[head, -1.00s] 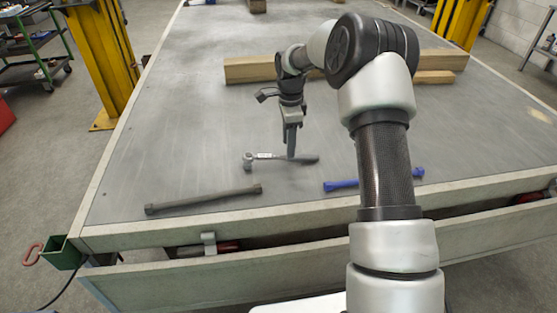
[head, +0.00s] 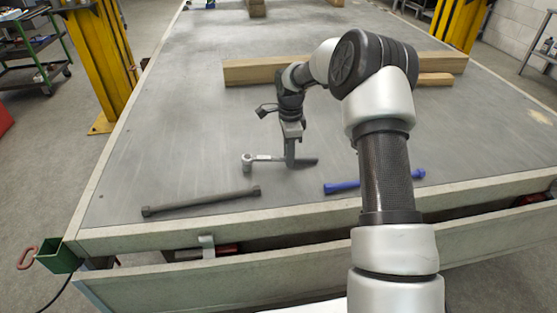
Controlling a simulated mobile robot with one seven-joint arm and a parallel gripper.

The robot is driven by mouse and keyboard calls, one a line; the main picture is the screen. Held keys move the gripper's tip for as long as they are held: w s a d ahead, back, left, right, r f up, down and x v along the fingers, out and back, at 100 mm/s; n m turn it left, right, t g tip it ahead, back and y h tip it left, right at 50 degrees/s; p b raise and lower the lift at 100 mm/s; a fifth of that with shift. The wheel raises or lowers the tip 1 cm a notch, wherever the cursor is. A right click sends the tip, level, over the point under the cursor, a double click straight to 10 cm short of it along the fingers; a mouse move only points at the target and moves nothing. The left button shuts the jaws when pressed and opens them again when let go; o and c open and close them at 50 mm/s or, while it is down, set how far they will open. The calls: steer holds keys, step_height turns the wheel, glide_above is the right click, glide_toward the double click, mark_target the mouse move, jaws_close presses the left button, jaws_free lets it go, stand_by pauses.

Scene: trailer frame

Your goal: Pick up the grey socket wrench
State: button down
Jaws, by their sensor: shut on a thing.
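The grey socket wrench (head: 264,158) lies across the middle of the trailer bed (head: 200,120), with its round head to the left and its dark handle to the right. My gripper (head: 290,163) points down at it from above and is shut on its handle, near the middle of the tool. The fingers hide a small part of the handle. The wrench looks at or very near the bed surface; I cannot tell if there is a gap beneath it.
A dark grey bar wrench (head: 201,201) lies at the front left of the bed. A blue wrench (head: 345,186) lies to the right, partly behind my arm. Wooden beams (head: 250,71) lie behind my gripper. Yellow posts (head: 103,65) stand beside the bed.

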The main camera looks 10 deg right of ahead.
step_height(320, 180, up, 10)
steer(key=p, duration=0.2)
steer(key=shift+p, duration=0.35)
steer(key=c, duration=2.4)
jaws_free()
jaws_close()
